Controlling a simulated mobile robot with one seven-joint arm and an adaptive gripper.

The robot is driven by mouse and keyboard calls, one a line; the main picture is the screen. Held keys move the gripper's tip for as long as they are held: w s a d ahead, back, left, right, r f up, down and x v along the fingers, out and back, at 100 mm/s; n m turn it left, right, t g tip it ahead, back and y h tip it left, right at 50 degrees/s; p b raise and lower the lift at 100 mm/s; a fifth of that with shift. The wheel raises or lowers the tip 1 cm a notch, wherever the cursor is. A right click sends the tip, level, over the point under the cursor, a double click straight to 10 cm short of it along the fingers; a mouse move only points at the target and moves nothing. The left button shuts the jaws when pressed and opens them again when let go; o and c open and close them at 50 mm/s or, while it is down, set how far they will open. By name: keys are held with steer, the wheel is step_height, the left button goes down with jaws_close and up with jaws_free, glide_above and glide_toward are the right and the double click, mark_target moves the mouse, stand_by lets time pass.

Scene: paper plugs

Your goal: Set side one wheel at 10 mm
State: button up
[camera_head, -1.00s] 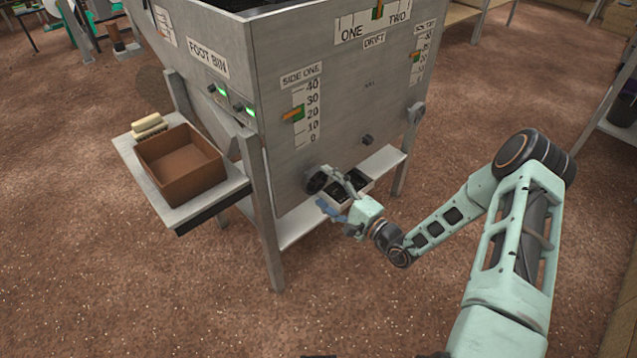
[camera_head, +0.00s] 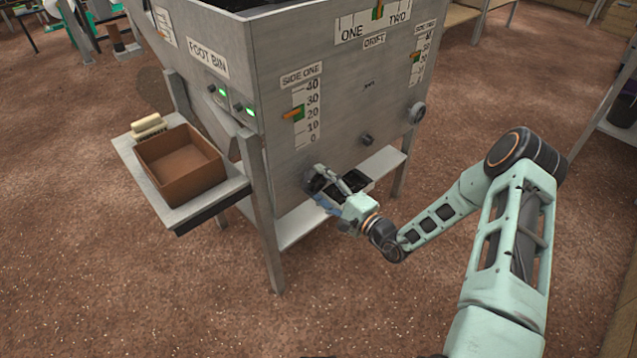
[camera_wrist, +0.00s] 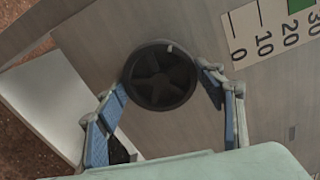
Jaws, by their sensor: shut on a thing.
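The side one wheel is a dark round handwheel (camera_wrist: 160,77) with spokes and a small knob on its rim, low on the grey machine panel. It also shows in the head view (camera_head: 315,182), partly covered by my gripper. My gripper (camera_wrist: 164,88) is shut on the wheel, with one blue-padded finger on each side of its rim. The side one scale (camera_head: 312,113) runs from 0 to 40 above the wheel. Its orange pointer (camera_head: 292,115) stands a little above 20, with a green block (camera_head: 299,109) beside it.
A brown open bin (camera_head: 180,165) stands on a side shelf at the left. A small dark knob (camera_head: 367,140) and another wheel (camera_head: 416,112) sit to the right on the panel.

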steer(key=shift+c, duration=0.3)
steer(key=m+p, duration=0.1)
steer(key=m, duration=0.4)
steer(key=shift+r+m+p, duration=0.1)
steer(key=shift+m+p, duration=0.2)
steer(key=m+p, duration=0.1)
steer(key=m, duration=0.6)
steer(key=m+p, duration=0.1)
steer(key=m, duration=1.1)
steer(key=shift+m+p, duration=0.3)
steer(key=shift+p, duration=0.1)
steer(key=o, duration=1.2)
steer(key=shift+c, duration=0.2)
